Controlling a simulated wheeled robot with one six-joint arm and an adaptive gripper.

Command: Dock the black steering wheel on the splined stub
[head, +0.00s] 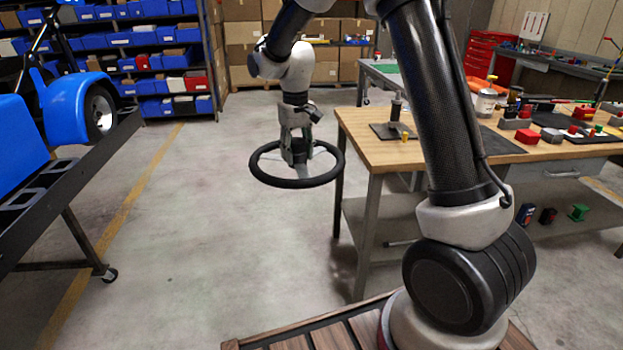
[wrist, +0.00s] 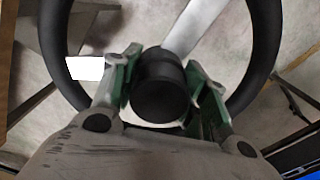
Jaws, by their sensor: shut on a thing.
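The black steering wheel (head: 262,177) hangs in the air over the floor, between the kart stand and the workbench, its rim roughly level. My gripper (head: 298,150) reaches down from above and is shut on the wheel's hub. In the wrist view the black rim (wrist: 262,50) arches around the dark round hub (wrist: 158,88), and a pale spoke (wrist: 195,25) runs from it. The gripper's fingers (wrist: 160,90) close on the hub from both sides. The splined stub cannot be clearly made out in either view.
A blue kart (head: 18,135) rests on a dark wheeled stand (head: 60,190) at the left. The wooden workbench (head: 440,165) at the right carries a dark upright post (head: 396,106), tools and small parts. Shelves of blue bins (head: 130,40) stand behind. The middle floor is clear.

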